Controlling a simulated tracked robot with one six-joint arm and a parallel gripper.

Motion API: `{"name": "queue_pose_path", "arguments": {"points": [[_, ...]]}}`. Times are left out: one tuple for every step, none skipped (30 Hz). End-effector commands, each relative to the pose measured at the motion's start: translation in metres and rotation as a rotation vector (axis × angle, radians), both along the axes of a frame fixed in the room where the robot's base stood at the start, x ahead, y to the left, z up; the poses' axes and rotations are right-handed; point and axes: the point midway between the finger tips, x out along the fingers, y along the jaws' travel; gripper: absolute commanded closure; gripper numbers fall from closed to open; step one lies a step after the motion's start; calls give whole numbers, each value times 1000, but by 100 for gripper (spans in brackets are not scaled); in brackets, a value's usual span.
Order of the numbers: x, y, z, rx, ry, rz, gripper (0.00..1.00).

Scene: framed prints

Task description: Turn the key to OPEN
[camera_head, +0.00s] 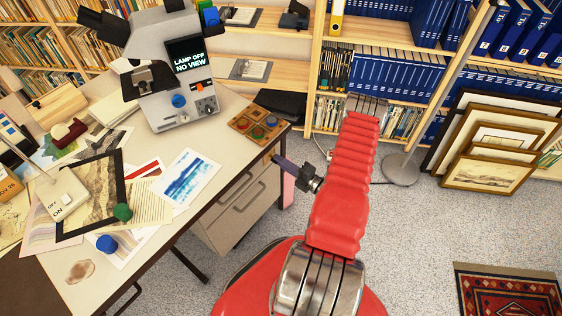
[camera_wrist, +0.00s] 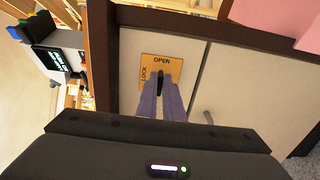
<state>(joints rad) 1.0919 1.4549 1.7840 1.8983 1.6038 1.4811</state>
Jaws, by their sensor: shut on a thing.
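A small tan lock plate (camera_wrist: 174,66) is on the pale drawer front under the desk, in the wrist view. It reads OPEN along its top and LOCK, sideways, along its left edge. The dark key (camera_wrist: 161,79) stands in the plate, mostly hidden between my purple fingers. My gripper (camera_wrist: 161,88) is shut on the key. What shows of the key looks upright, towards the OPEN word, but its exact angle is hard to tell. In the head view my gripper (camera_head: 276,158) reaches the desk's right end; key and plate are hidden there.
The desk (camera_head: 228,165) carries prints, a microscope (camera_head: 172,75) reading LAMP OFF NO VIEW, and a tray of coloured discs (camera_head: 258,124). Framed pictures (camera_head: 490,175) lean at right.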

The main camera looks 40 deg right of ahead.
Motion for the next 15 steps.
{"name": "queue_pose_path", "arguments": {"points": [[0,-3,-2,3,7,-7,100],[0,-3,-2,5,7,-7,100],[0,-3,-2,8,7,-7,100],[0,-3,-2,9,7,-7,100],[0,-3,-2,10,8,-7,100],[0,-3,-2,10,9,-7,100],[0,-2,-2,11,9,-7,100],[0,-2,-2,10,9,-6,100],[0,-2,-2,10,9,-6,100],[0,-2,-2,10,9,-6,100],[1,-2,-2,10,9,-6,100],[1,-2,-2,10,9,-6,100],[0,-2,-2,10,9,-6,100],[0,-2,-3,10,9,-6,92],[1,-2,-2,10,9,-5,89]]}}
